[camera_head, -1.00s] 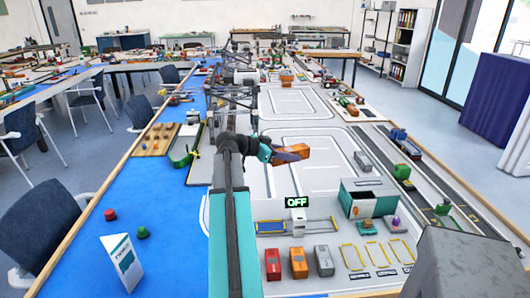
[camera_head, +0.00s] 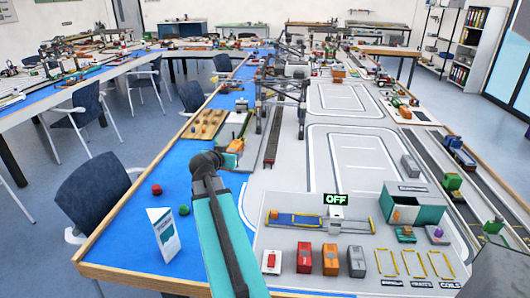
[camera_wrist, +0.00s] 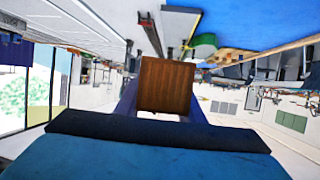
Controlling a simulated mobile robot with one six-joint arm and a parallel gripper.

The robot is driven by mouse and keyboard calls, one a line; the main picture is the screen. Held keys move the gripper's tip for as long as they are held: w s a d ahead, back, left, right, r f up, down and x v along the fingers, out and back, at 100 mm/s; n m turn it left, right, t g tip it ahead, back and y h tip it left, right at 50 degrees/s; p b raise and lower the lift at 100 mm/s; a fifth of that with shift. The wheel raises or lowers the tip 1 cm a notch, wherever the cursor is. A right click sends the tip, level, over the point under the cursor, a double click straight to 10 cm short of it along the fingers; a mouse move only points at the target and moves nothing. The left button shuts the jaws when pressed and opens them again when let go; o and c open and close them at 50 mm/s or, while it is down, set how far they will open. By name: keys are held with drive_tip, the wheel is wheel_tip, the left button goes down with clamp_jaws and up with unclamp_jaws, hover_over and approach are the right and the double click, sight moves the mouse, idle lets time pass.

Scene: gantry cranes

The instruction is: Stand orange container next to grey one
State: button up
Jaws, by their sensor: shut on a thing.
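My gripper (camera_head: 231,156) is shut on an orange container (camera_head: 237,145), held left of the white board near a green toy boat. In the wrist view the container's brownish-orange end (camera_wrist: 167,86) sits between my blue fingers (camera_wrist: 165,108). One grey container (camera_head: 410,166) lies on the right of the white board, well away from my gripper. Another grey container (camera_head: 356,262) stands in the front row, beside another orange container (camera_head: 330,260). The task's grey one cannot be told for certain.
A red container (camera_head: 304,258) is in the front row. Behind are a small gantry with an OFF sign (camera_head: 336,199) and a green open box (camera_head: 413,207). A dark gantry crane (camera_head: 281,98) rises behind my gripper.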

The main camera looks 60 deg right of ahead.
drive_tip(key=w+a+r+n+t+y, duration=0.1)
drive_tip(key=w+a+n+t+y, duration=0.25)
drive_tip(key=w+a, duration=0.8)
drive_tip(key=w+a+r+n+t+y, duration=0.1)
drive_tip(key=w+a+n+t+y, duration=0.3)
drive_tip(key=w+a, duration=0.75)
drive_tip(key=w+a+f+n+t+y+b, duration=0.1)
drive_tip(key=a+b, duration=0.4)
drive_tip(key=a, duration=0.8)
drive_tip(key=w+a+f+n+t+y+b, duration=0.1)
drive_tip(key=a+f+n+y+b, duration=0.2)
drive_tip(key=a, duration=1)
drive_tip(key=shift+n+y+b, duration=0.65)
drive_tip(key=shift+n+b, duration=0.4)
drive_tip(key=shift+n, duration=0.5)
drive_tip(key=shift+s, duration=0.2)
